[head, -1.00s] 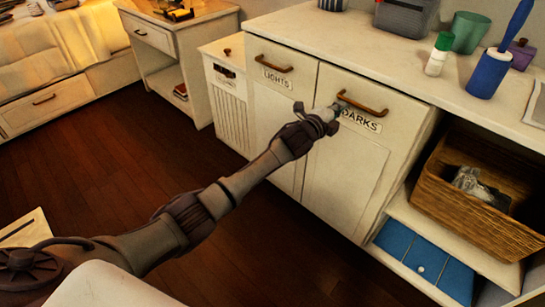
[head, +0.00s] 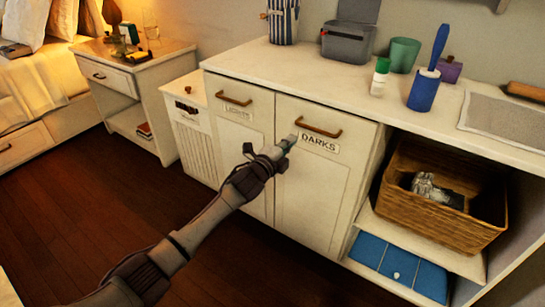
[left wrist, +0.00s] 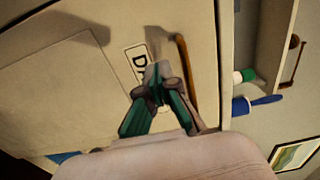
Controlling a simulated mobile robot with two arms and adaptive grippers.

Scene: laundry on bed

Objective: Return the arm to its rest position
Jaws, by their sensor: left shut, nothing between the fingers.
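My left arm (head: 213,213) reaches up from the bottom left in the head view. Its gripper (head: 290,141) is shut and empty, in front of the cabinet door labelled DARKS (head: 310,190), just left of the label and below the brown handle (head: 318,128). In the left wrist view the shut fingers (left wrist: 157,80) overlap part of the label, beside the handle (left wrist: 187,78). I cannot tell whether the fingertips touch the door. The DARKS door and the LIGHTS door (head: 240,150) beside it look closed. My right gripper is not in view.
The white counter (head: 300,62) holds a grey box (head: 347,43), a green cup (head: 403,54), a white bottle (head: 379,80) and a blue brush holder (head: 423,91). A wicker basket (head: 430,215) sits on the open shelf at right. The wooden floor (head: 90,200) at left is clear.

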